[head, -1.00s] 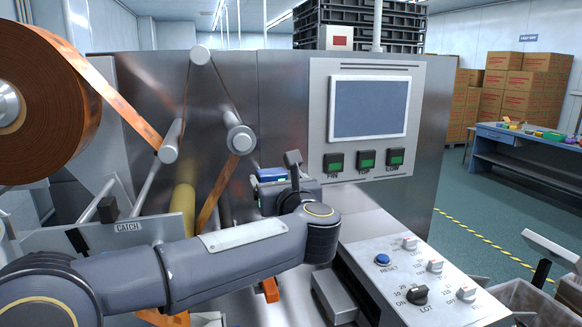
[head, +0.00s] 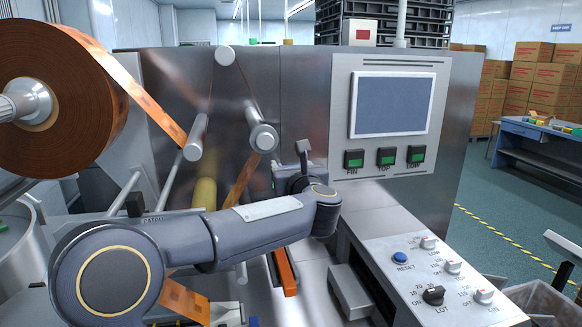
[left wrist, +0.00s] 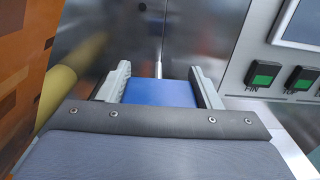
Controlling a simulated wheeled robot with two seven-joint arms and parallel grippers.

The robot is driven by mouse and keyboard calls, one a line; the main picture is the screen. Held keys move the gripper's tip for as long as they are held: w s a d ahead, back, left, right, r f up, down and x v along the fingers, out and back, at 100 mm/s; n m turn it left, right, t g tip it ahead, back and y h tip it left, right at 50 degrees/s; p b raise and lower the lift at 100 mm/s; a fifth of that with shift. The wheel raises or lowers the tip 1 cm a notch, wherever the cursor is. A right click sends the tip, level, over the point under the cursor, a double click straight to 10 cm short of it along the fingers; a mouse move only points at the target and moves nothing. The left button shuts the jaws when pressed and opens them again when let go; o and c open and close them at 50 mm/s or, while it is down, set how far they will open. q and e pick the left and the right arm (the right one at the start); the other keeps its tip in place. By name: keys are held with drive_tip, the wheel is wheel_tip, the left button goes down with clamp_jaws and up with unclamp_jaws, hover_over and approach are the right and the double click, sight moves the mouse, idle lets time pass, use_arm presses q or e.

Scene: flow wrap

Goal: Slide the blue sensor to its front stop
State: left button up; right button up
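The blue sensor (left wrist: 160,93) shows in the left wrist view between my left gripper's two pale fingers (left wrist: 160,86). The fingers lie along its two sides, with no clear gap. A thin metal rod stands behind it. In the head view my left wrist (head: 318,205) is in front of the machine's steel wall, below the left side of the screen panel, and hides the sensor and the fingertips. The front stop cannot be made out. My right gripper is in neither view.
The film roll (head: 55,100) and steel rollers (head: 262,137) are to the left, with a film web running down behind my left arm. The control box (head: 420,290) with reset button and knobs is at the lower right. A screen panel (head: 392,105) is above it.

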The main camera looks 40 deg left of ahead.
use_arm(q)
drive_tip(key=c, duration=0.7)
drive_tip(key=shift+c, duration=0.2)
drive_tip(key=b+v, duration=0.5)
drive_tip(key=v, duration=0.1)
drive_tip(key=shift+s+d, duration=0.15)
drive_tip(key=shift+d, duration=0.1)
drive_tip(key=o, duration=1.4)
drive_tip(key=shift+b+v, duration=0.85)
drive_tip(key=shift+v, duration=3.1)
